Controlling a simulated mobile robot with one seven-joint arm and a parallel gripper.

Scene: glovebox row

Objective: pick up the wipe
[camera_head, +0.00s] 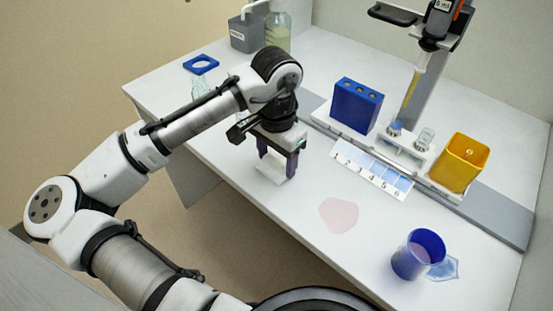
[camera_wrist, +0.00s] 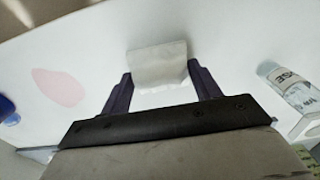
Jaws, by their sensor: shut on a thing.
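The wipe (camera_wrist: 158,66) is a white folded piece between the two dark fingers of my gripper (camera_wrist: 160,92) in the wrist view. In the head view the wipe (camera_head: 272,167) shows as a pale piece between the fingertips of my gripper (camera_head: 277,168), over the near edge of the white table. My gripper is shut on the wipe. From these frames I cannot tell how far the wipe is above the table top.
A pink spill (camera_head: 339,214) lies on the table (camera_head: 300,220). Right of it stands a blue cup (camera_head: 418,254).

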